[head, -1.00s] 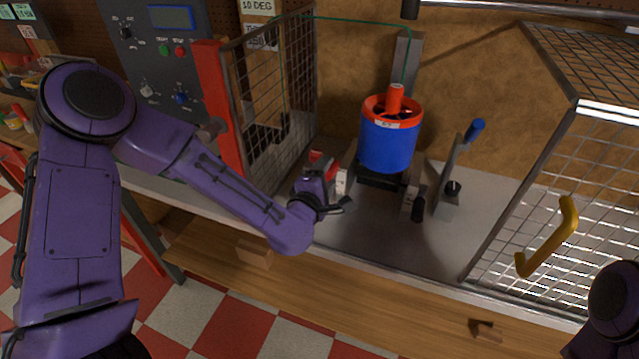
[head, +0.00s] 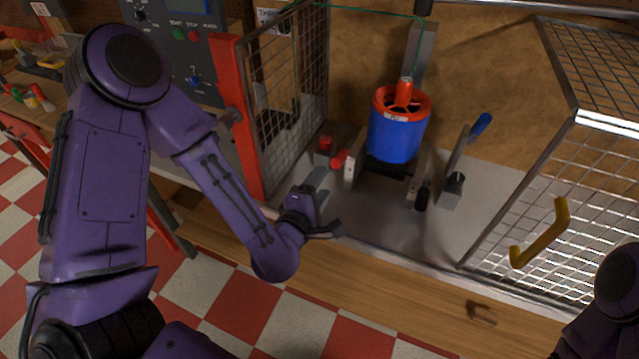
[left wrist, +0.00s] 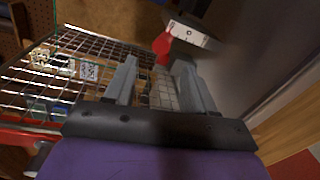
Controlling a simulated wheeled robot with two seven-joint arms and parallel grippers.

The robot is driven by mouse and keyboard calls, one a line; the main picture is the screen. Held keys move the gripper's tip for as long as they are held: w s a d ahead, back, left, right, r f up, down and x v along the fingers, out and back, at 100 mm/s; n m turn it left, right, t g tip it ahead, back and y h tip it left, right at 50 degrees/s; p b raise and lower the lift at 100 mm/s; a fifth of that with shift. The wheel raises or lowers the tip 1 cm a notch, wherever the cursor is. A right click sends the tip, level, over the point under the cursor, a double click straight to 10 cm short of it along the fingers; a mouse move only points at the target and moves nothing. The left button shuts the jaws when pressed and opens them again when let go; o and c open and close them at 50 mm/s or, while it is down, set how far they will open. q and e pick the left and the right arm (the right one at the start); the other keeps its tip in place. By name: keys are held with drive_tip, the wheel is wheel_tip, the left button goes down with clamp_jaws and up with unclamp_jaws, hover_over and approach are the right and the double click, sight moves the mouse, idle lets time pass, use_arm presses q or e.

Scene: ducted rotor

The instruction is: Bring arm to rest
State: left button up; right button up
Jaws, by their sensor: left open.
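My left gripper (head: 322,206) is open and empty over the front left part of the grey bench top. It is apart from the red-handled clamp (head: 340,158) just beyond it. The blue ducted rotor (head: 394,138) with its red rim stands upright in its fixture, right of and behind the gripper. In the left wrist view the open fingers (left wrist: 160,84) have nothing between them. A red knob (left wrist: 162,46) and a pale block (left wrist: 190,34) show beyond them. My right gripper is out of view; only part of my right arm shows at the lower right.
A mesh guard (head: 290,95) with a red post (head: 237,120) stands close left of the gripper. A mesh door (head: 570,190) with a yellow handle (head: 541,236) is at the right. A blue-handled lever (head: 466,155) stands right of the rotor. A wooden shelf (head: 400,305) runs below the bench.

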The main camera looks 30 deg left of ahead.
use_arm(q)
drive_tip(key=s+a+f+m+g+b, duration=0.1)
drive_tip(key=s+f+m+g, duration=0.3)
drive_tip(key=f, duration=0.5)
drive_tip(key=s+a+f+m+g+b, duration=0.25)
drive_tip(key=f+m, duration=0.35)
drive_tip(key=f, duration=0.3)
drive_tip(key=s+a+f+m+g+y+b, duration=0.1)
drive_tip(key=s+a+f+m+g, duration=0.1)
drive_tip(key=s+f, duration=0.6)
drive_tip(key=s+a+f+m+g+y+b, duration=0.1)
drive_tip(key=s+a+f+g, duration=0.3)
drive_tip(key=s+f, duration=0.4)
drive_tip(key=s+m+g+b, duration=0.1)
drive_tip(key=s, duration=0.2)
drive_tip(key=shift+s+y, duration=0.2)
drive_tip(key=shift+y, duration=0.1)
